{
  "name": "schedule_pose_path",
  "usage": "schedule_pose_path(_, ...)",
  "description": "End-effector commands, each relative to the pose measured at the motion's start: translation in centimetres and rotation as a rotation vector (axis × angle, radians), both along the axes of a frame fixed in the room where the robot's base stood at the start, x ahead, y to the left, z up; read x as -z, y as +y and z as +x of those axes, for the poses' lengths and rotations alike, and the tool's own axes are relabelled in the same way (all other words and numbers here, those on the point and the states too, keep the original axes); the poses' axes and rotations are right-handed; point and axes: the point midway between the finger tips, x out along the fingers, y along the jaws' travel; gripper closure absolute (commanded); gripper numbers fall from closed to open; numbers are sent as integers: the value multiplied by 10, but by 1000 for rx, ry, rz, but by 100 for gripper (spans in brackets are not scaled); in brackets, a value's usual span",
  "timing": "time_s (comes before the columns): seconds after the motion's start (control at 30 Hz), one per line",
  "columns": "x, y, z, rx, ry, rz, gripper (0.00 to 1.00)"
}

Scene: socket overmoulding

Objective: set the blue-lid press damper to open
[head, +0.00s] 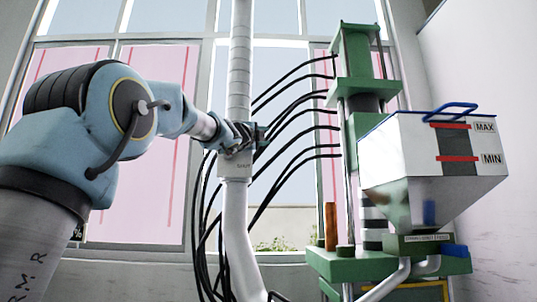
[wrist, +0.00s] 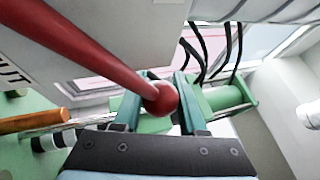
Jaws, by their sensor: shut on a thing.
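A red lever (wrist: 95,50) with a round red knob (wrist: 160,98) runs in from the upper left of the wrist view. My gripper (wrist: 157,92) is shut on the knob, with one teal finger on each side of it. In the head view my gripper (head: 260,136) is at the front of the pale vertical duct (head: 239,80), and the lever cannot be made out there. The press with the blue-handled hopper (head: 385,160) stands to the right. A partly cut-off label ending in "UT" (wrist: 12,75) shows on a pale surface beside the lever.
Several black hoses (head: 290,125) run between the duct and the green press column (head: 355,75), close to my gripper. The hopper's blue handle (head: 453,112) is at its top. An orange cylinder (head: 331,226) stands on the green press base. Windows are behind.

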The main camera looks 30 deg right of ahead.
Motion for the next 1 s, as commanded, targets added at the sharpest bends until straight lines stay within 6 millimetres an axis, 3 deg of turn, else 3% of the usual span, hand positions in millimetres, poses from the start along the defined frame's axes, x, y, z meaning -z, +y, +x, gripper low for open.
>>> schedule_pose_path(0.4, -18, 15, 8, -2, 82, -173, 100)
schedule_pose_path(0.93, -23, 17, 9, -3, 93, -197, 100)
schedule_pose_path(0.97, -23, 17, 9, -3, 93, -197, 58)
schedule_pose_path(1.0, -23, 17, 9, -3, 93, -197, 53)
